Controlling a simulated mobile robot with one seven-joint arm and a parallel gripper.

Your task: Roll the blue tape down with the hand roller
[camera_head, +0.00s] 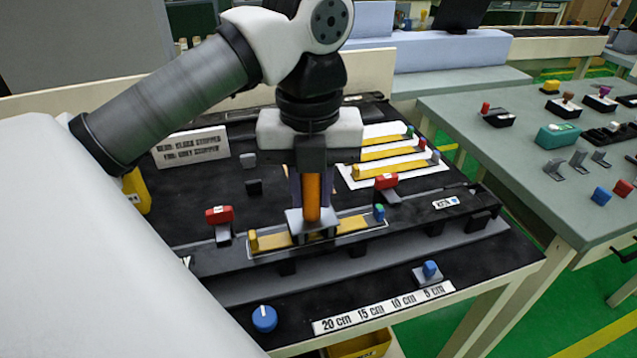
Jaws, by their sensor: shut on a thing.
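My gripper (312,190) points straight down, shut on the upright orange handle of the hand roller (312,202). The roller's grey lower part (304,226) is over the yellow strip (272,241) on the long dark rail (205,262). Whether it presses on the strip or hovers just above cannot be told.
Red-topped clamps (219,215) and (386,181) stand behind the rail. A white card with yellow strips (392,155) lies behind. A blue knob (264,318), a length scale (384,307) and a small blue-topped block (429,270) are in front. Another table (540,190) is at right.

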